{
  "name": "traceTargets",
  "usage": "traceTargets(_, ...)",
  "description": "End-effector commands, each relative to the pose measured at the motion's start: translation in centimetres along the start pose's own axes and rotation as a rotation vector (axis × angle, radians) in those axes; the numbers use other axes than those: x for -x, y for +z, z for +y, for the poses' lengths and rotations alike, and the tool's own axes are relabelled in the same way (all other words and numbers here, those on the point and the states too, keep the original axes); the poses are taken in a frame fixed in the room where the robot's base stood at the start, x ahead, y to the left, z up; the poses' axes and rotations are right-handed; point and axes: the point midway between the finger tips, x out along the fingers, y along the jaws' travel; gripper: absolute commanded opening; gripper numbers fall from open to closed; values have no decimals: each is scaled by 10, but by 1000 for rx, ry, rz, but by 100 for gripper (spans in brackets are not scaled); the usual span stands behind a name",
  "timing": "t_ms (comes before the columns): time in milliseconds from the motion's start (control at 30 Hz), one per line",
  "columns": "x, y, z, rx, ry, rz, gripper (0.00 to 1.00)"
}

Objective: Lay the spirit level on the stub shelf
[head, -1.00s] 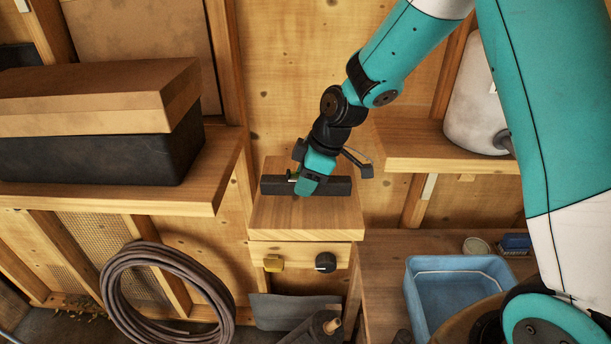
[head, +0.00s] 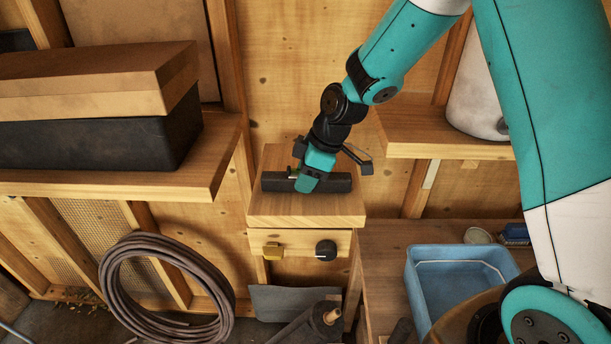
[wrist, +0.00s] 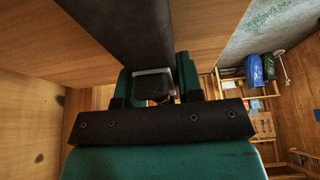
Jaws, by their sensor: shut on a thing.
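The spirit level (head: 338,184) is a long dark bar, lying crosswise over the stub shelf (head: 290,213) in the head view. The stub shelf is a short wooden ledge in the middle. My gripper (head: 308,181) is shut on the level left of its right end, near its middle. In the wrist view the dark level (wrist: 120,30) runs up from between the fingers of my gripper (wrist: 157,85). The level looks roughly flat and within the shelf's sides. I cannot tell whether its underside touches the shelf; my fingers hide part of it.
A left shelf holds a black box (head: 90,145) with a cardboard lid. A white container (head: 475,95) stands on the right shelf. A blue tub (head: 450,285) and coiled hose (head: 165,290) are lower.

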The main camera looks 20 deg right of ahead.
Motion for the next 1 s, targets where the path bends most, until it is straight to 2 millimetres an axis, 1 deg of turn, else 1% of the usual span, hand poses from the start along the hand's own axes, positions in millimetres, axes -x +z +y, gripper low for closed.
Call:
traceTargets(267, -6, 2, 0, 0, 0, 0, 6)
traceTargets(300, -5, 2, 0, 0, 0, 0, 43)
traceTargets(400, -5, 2, 0, 0, 0, 0, 64)
traceTargets(667, -5, 2, 0, 0, 0, 0, 64)
traceTargets(767, 0, 2, 0, 0, 1, 1, 64)
traceTargets(867, 13, 2, 1, 1, 5, 1, 64)
traceTargets(967, 34, 3, 2, 1, 7, 3, 64)
traceTargets(1000, 44, 3, 2, 1, 8, 3, 64)
